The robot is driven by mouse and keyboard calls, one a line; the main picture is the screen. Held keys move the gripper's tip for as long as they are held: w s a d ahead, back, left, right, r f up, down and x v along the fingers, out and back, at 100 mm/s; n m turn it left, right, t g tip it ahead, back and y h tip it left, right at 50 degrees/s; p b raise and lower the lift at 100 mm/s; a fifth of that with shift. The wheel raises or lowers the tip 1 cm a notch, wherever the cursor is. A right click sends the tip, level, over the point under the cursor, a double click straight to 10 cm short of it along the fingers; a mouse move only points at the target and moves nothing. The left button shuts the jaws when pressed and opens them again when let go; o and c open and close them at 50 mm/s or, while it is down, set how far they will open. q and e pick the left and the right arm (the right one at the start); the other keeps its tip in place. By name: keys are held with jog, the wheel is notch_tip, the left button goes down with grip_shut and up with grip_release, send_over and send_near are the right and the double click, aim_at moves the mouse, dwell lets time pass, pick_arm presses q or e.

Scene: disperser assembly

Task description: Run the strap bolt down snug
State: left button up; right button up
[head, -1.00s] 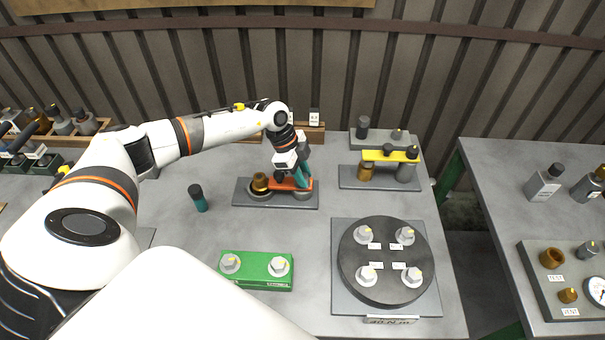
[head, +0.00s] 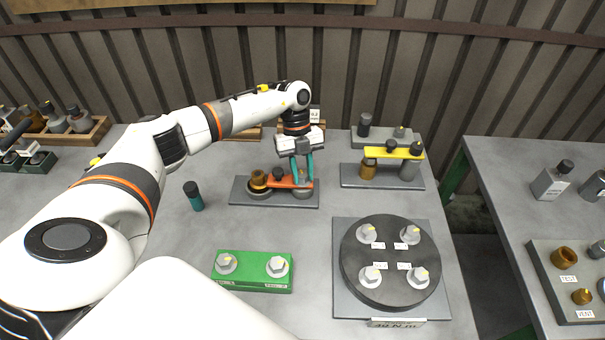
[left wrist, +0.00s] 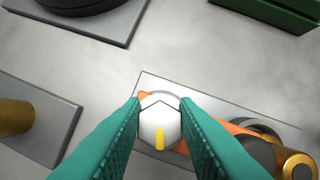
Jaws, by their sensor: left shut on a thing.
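An orange strap (head: 288,182) lies across a fixture on a grey plate (head: 240,198), with a brass fitting (head: 258,179) and a dark knob (head: 278,173) toward its left. The strap bolt (left wrist: 160,122), a pale hex head with a yellow mark, is at the strap's right end in the head view. My left gripper (head: 302,172) points down over that end. In the left wrist view its teal fingers (left wrist: 160,130) are shut on the bolt head, one on each side. The bolt's shank and the depth of its seat are hidden. My right gripper is not in view.
A second fixture with a yellow strap (head: 380,154) stands to the right. A round dark flange (head: 390,260) with several bolts is in front right, a green block (head: 253,272) in front. A dark-capped teal cylinder (head: 194,197) stands left. Bare table lies between them.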

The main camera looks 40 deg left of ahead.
pick_arm(q)
jog(key=m+b, duration=0.1)
jog(key=m, duration=0.1)
jog(key=shift+w+m+g+y, duration=0.1)
jog(key=shift+m+g+y, duration=0.2)
jog(key=shift+m+y, duration=0.1)
jog(key=shift+r+m+g+y+b, duration=0.1)
jog(key=shift+m+g+y+b, duration=0.4)
jog(key=shift+m, duration=1)
jog(key=shift+b, duration=0.3)
jog(key=o, duration=1)
jog(key=b+v, duration=0.2)
jog(key=v, duration=1)
